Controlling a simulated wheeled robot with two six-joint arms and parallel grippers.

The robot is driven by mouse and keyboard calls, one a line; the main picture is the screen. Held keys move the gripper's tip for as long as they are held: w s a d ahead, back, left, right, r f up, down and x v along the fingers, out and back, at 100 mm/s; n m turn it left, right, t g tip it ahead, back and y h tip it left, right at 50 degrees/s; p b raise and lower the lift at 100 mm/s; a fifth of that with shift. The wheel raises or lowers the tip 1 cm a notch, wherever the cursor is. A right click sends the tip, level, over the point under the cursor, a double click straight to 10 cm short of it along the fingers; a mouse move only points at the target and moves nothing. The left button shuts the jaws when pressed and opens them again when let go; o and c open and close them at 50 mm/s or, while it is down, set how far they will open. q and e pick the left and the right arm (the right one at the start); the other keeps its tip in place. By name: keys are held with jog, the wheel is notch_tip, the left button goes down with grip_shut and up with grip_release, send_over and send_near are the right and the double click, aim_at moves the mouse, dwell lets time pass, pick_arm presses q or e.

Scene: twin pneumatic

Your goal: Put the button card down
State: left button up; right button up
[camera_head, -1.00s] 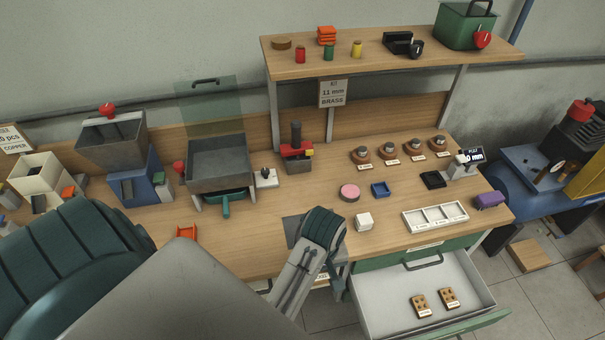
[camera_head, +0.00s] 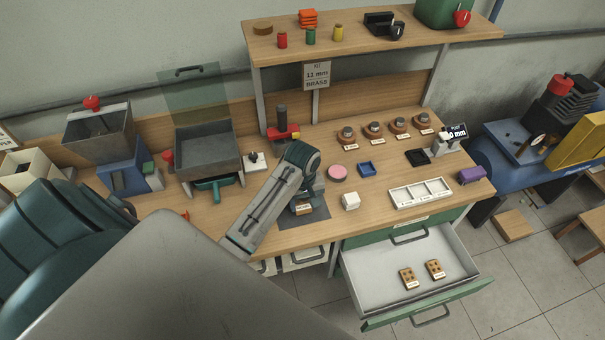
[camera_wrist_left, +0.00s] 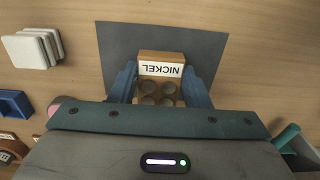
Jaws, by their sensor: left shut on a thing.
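The button card (camera_wrist_left: 161,77), brown with round holes and a white NICKEL label, is between the two blue fingers of my left gripper (camera_wrist_left: 162,88) in the left wrist view. The gripper is shut on it. Below the card is a dark grey mat (camera_wrist_left: 205,45). In the head view my left gripper (camera_head: 307,194) is over the mat (camera_head: 318,228), and the card's labelled end (camera_head: 303,210) shows beneath it. I cannot tell whether the card touches the mat. My right gripper is not in view.
A white compartment tray (camera_head: 421,194) is farther right. The open drawer (camera_head: 377,296) holds two similar cards (camera_head: 408,279). A teal-handled bin (camera_head: 205,150) stands left.

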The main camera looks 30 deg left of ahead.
pick_arm(q)
notch_tip(320, 180, down, 2)
jog(key=shift+f+p, duration=0.1)
jog(key=shift+p, duration=0.25)
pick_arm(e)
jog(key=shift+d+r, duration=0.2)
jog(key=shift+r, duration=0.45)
pick_arm(q)
jog(key=shift+f, duration=0.15)
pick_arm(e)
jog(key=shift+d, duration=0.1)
pick_arm(q)
jog(key=o, duration=1)
